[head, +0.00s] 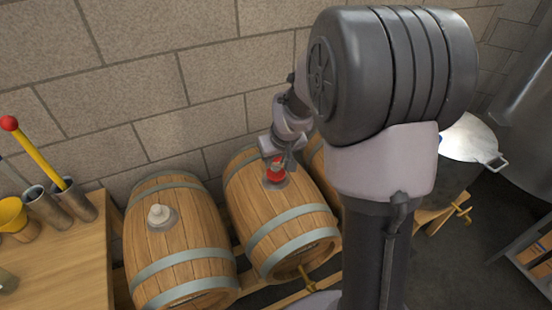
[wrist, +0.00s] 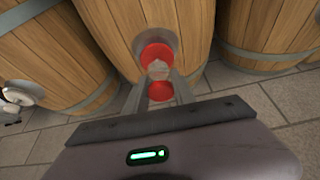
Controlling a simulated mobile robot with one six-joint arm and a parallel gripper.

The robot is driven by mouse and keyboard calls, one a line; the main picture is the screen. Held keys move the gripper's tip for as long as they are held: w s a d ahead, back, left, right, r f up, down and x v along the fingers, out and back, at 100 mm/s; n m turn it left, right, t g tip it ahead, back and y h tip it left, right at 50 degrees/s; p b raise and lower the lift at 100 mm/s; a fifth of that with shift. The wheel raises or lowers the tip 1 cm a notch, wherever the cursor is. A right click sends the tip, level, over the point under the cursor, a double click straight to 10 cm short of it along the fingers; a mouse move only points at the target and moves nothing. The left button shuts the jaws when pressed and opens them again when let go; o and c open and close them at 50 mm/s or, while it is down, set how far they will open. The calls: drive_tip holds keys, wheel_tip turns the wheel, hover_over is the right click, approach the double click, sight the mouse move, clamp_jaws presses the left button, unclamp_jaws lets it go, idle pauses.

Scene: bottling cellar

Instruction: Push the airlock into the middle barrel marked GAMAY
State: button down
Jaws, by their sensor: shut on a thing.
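The airlock, red with a pale middle, shows in the wrist view (wrist: 160,91) and as a red spot in the head view (head: 274,177). My gripper (head: 280,161) is shut on it, one finger on each side in the wrist view (wrist: 160,74). The airlock is over the grey bung plate on top of the middle barrel (head: 278,218), which also shows in the wrist view (wrist: 115,25). Its lower red part overlaps the plate. The hole is hidden, so I cannot tell how deep it sits. No GAMAY lettering is readable.
The left barrel (head: 180,255) has a pale bung (head: 158,215) in its top. A third barrel (head: 316,160) is mostly hidden behind my arm. A wooden bench (head: 75,265) with metal tubes stands at the left. A block wall (head: 150,70) is close behind the barrels.

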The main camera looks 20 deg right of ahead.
idle(0.3)
drive_tip(key=shift+c, duration=2.4)
unclamp_jaws()
wheel_tip(320, 180, up, 8)
drive_tip(key=p, duration=0.6)
drive_tip(key=s+a+r+m+y+b, duration=0.1)
drive_tip(key=s+a+r+b, duration=0.25)
drive_tip(key=s, duration=0.25)
drive_tip(key=s+a+r+m+b, duration=0.1)
drive_tip(key=s+a+r+b, duration=0.15)
drive_tip(key=s+a, duration=0.3)
drive_tip(key=s+a+m+t+y+b, duration=0.1)
drive_tip(key=s+a, duration=0.4)
drive_tip(key=s, duration=0.8)
drive_tip(key=shift+s+f+m+b, duration=0.3)
drive_tip(key=shift+m+b, duration=0.05)
drive_tip(key=shift+m, duration=0.05)
